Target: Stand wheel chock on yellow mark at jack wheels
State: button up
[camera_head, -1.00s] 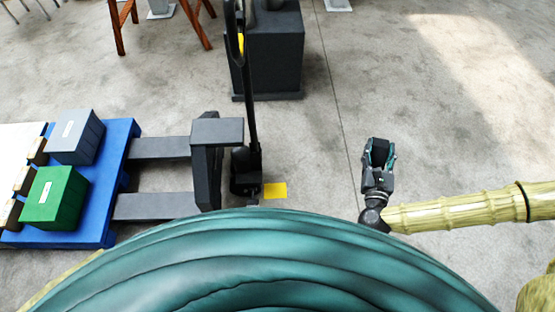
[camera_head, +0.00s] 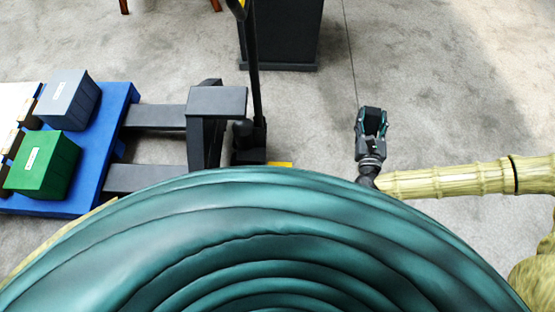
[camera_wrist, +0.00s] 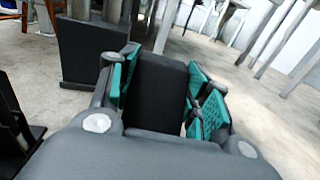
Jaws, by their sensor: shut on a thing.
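My gripper (camera_head: 371,124) is shut on the black wheel chock (camera_wrist: 156,95), a dark block between its teal finger pads in the wrist view. It holds the chock over open floor, to the right of the pallet jack (camera_head: 217,103). The yellow mark (camera_head: 279,164) is a thin strip of floor at the foot of the jack, left of my gripper; my own teal body hides most of it. The jack's wheels are too dark and partly hidden to make out clearly. Its upright handle (camera_head: 254,70) rises behind the mark.
A blue pallet (camera_head: 112,150) with a grey box (camera_head: 69,99) and a green box (camera_head: 42,165) sits on the jack's forks at the left. A dark cabinet (camera_head: 283,35) stands behind the jack. The floor around and right of my gripper is clear.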

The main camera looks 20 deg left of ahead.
jog(key=shift+w+a+f+n+g+y+b, duration=0.8)
jog(key=shift+a+f+y+b, duration=0.65)
jog(key=shift+a+f+b, duration=5.8)
jog(key=shift+w+a+f+n+g+y+b, duration=0.85)
jog(key=shift+a+f+b, duration=2.45)
jog(key=shift+f+b, duration=8)
jog(key=shift+w+a+f+n+g+y+b, duration=0.25)
jog(key=shift+w+a+f+n+y+b, duration=1.15)
jog(key=shift+a+f+b, duration=7.5)
jog(key=shift+y, duration=0.7)
jog(key=shift+s+d+f+p, duration=0.25)
jog(key=shift+d+f+p, duration=0.6)
jog(key=shift+d+f, duration=1)
jog(key=shift+s+d+f+p, duration=0.2)
jog(key=shift+d+f+p, duration=0.6)
jog(key=shift+d+f, duration=0.95)
jog(key=o, duration=1.6)
jog(key=shift+d, duration=0.1)
